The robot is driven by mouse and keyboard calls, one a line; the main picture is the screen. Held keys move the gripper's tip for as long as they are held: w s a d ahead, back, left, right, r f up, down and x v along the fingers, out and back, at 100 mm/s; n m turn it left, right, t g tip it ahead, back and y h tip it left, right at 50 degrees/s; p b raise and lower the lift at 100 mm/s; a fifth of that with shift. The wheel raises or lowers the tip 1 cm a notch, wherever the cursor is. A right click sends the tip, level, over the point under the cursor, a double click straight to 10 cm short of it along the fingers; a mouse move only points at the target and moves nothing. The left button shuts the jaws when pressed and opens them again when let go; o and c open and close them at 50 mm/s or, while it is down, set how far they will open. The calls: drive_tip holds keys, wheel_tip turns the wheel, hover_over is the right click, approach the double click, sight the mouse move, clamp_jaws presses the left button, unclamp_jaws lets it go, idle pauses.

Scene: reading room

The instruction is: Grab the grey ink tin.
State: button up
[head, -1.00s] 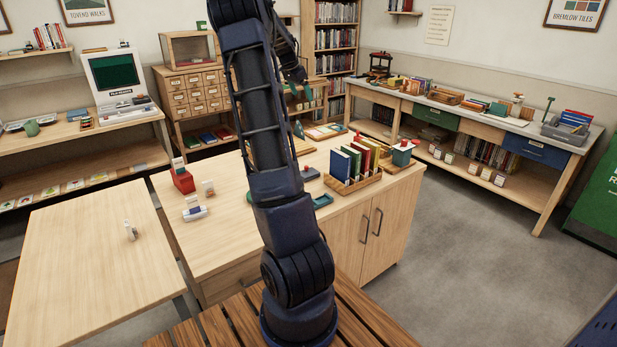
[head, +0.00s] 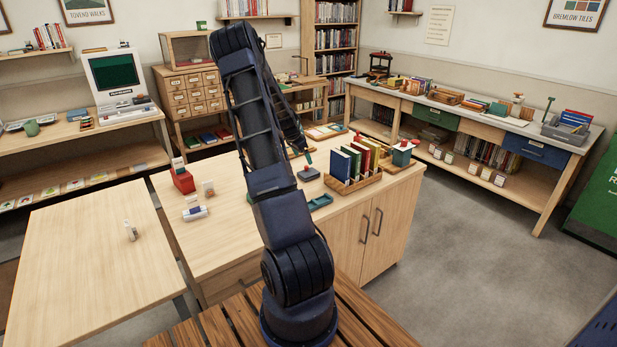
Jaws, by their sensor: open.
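A small, low, dark grey item that looks like the grey ink tin (head: 308,175) sits on the wooden island counter (head: 225,226), left of the rack of upright books. It has a small reddish spot on top. My arm reaches over the counter, and my gripper (head: 307,156) shows only in part, as a teal-green tip just above and behind the grey item. It looks empty and apart from the item. The rest of the gripper is hidden behind my arm.
A wooden rack with upright books (head: 352,186) stands right of the grey item, and a green tin with a red top (head: 402,154) is beyond it. A teal tray (head: 320,202) lies in front.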

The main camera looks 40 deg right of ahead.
hover_over(308, 172)
drive_tip(key=a, duration=0.2)
drive_tip(key=f, duration=0.4)
drive_tip(key=shift+s+f, duration=0.3)
drive_tip(key=shift+s, duration=0.05)
drive_tip(key=shift+a+x, duration=0.15)
drive_tip(key=shift+x, duration=1.2)
drive_tip(key=shift+a+x, duration=0.1)
drive_tip(key=shift+x, duration=1.25)
drive_tip(key=shift+w, duration=0.2)
drive_tip(key=c, duration=1.4)
